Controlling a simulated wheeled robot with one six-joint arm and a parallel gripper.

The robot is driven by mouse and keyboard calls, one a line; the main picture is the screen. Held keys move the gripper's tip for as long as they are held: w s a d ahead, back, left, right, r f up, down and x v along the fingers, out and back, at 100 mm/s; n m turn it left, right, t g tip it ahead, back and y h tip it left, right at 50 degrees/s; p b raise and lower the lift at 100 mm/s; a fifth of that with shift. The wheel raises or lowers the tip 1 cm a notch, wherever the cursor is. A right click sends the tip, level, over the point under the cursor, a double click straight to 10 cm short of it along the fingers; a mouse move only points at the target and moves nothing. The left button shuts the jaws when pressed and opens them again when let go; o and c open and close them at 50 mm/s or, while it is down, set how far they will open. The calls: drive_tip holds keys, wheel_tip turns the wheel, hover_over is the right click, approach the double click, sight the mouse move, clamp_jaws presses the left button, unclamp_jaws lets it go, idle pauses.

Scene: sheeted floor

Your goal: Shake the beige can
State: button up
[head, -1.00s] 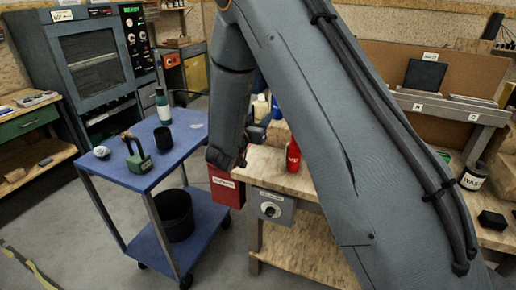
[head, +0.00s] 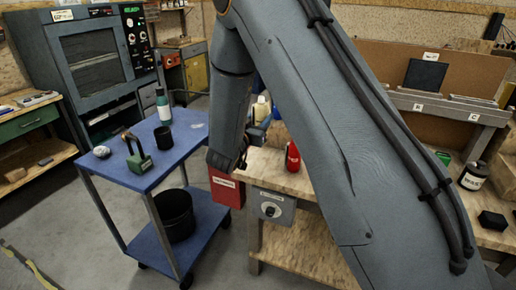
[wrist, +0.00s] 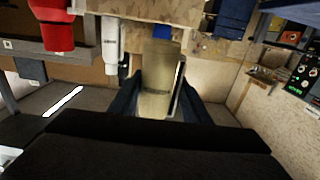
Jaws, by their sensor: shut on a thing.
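The beige can (wrist: 157,82) is between the fingers of my gripper (wrist: 158,98) in the wrist view. The gripper is shut on it, with one dark finger on each side. The can's far end sticks out beyond the fingers, and its near end is hidden by the dark gripper body. In the head view my large grey arm crosses the middle, and I cannot make out the can or the fingertips clearly.
A red bottle (head: 293,158) stands on the wooden bench (head: 268,172); a white bottle (wrist: 110,42) is close to the can in the wrist view. A blue cart (head: 160,165) at left carries a green bottle (head: 163,108) and a dark cup (head: 163,137).

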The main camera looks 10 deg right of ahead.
wheel_tip(320, 180, up, 8)
drive_tip(key=shift+s+r, duration=0.1)
drive_tip(key=shift+s, duration=0.05)
drive_tip(key=f, duration=0.8)
drive_tip(key=shift+w, duration=0.2)
drive_tip(key=shift+s+r, duration=0.1)
drive_tip(key=shift+r, duration=0.15)
